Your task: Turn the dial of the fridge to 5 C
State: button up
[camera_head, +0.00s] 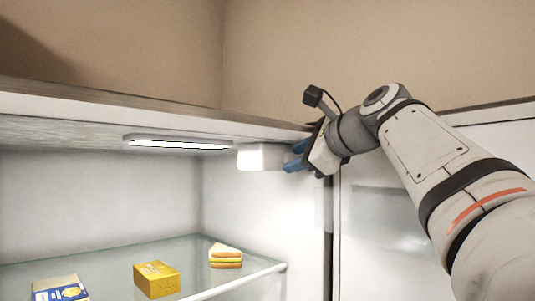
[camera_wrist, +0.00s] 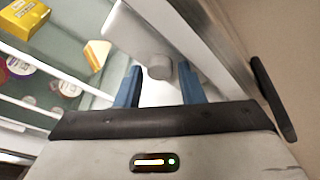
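In the head view the white box (camera_head: 259,157) sits high on the fridge's right inner wall, and the dial is not clearly visible there. My gripper (camera_head: 292,157) is at the right end of the box. In the wrist view my gripper (camera_wrist: 160,82) is open, with one blue finger on each side of the dial and a small gap at both sides. The dial's markings cannot be read.
A lit lamp strip (camera_head: 180,142) is under the fridge ceiling, left of the box. Below, a glass shelf (camera_head: 240,281) holds a yellow box (camera_head: 156,280), a sandwich (camera_head: 225,256) and a blue-yellow carton (camera_head: 60,289). The fridge interior between shelf and box is free.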

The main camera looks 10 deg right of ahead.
jog(key=shift+c, duration=0.5)
jog(key=c, duration=0.6)
jog(key=shift+f, duration=0.1)
jog(key=shift+a+f+n+t+h+b, duration=0.15)
jog(key=shift+n+t+b, duration=0.2)
jog(key=shift+n+b, duration=0.65)
jog(key=shift+d+f+n+t+h+b, duration=0.1)
jog(key=shift+n+t+h+b, duration=0.15)
jog(key=shift+n+b, duration=0.7)
jog(key=shift+a+f+n+t+h+b, duration=0.1)
jog(key=shift+n+t+b, duration=0.3)
jog(key=shift+n+b, duration=0.6)
jog(key=shift+r, duration=0.1)
jog(key=o, duration=0.7)
